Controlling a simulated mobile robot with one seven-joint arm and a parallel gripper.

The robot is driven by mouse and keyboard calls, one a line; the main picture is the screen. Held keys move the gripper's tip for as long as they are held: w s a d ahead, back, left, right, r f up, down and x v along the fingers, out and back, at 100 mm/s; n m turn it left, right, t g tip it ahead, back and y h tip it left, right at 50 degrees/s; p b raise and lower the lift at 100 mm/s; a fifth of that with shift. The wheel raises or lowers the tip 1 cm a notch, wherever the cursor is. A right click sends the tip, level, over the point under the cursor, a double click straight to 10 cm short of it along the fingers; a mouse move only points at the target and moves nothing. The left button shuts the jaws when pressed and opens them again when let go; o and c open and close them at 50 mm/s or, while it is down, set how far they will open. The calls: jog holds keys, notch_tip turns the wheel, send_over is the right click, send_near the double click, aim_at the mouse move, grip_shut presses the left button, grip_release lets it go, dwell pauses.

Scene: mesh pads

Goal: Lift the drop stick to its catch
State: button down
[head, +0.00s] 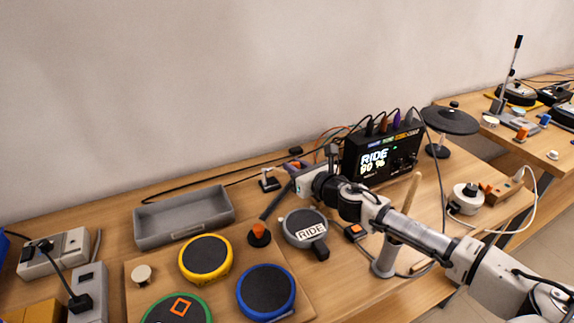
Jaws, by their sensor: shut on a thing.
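The bar slants down to the left, towards the orange-topped knob. The jaws and the bar's held end are partly hidden by the gripper body. A small metal block with a dark peg (269,181) stands just left of the gripper. I cannot tell whether it is the catch.
The round grey RIDE pad (304,228) lies in front of the gripper. A black display module (382,152) stands behind the arm. A pale wooden stick (414,190) stands upright beside my forearm. A grey tray (184,218) and coloured pads are left. A second table is right.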

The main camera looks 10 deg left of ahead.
jog(key=shift+w+a+r+g+p, duration=0.2)
jog(key=shift+r+p, duration=0.15)
jog(key=shift+p, duration=0.2)
jog(key=shift+w+a+r+g+p, duration=0.1)
jog(key=shift+r+g+p, duration=0.15)
jog(key=shift+p, duration=0.25)
jog(key=shift+w+r+h, duration=0.1)
jog(key=shift+h, duration=0.2)
jog(key=c, duration=1.3)
grip_release()
jog(key=shift+d, duration=0.1)
jog(key=b+v, duration=0.4)
jog(key=v, duration=0.9)
jog(key=shift+s+d+r, duration=0.15)
jog(key=shift+s, duration=0.2)
